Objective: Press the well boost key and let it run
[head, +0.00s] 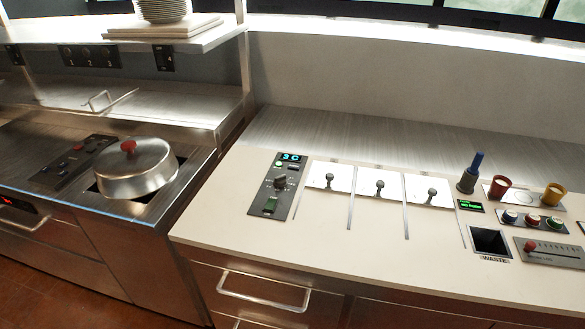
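A dark control panel (266,190) is set in the white counter, left of three pale lids. Its display (291,157) reads "3 C" in cyan. Below the display are small keys, one of them whitish (293,166), then a black knob (280,182) and a green key (270,204) near the front end. The labels are too small to read, so I cannot tell which key is the boost key. The three lids, left (341,172), middle (368,188) and right (419,188), lie flat with dark knobs. Neither of my grippers is in view.
A domed metal lid (140,170) with a red knob sits on the left steel unit beside another key panel (72,164). The counter's front strip (330,255) is clear.

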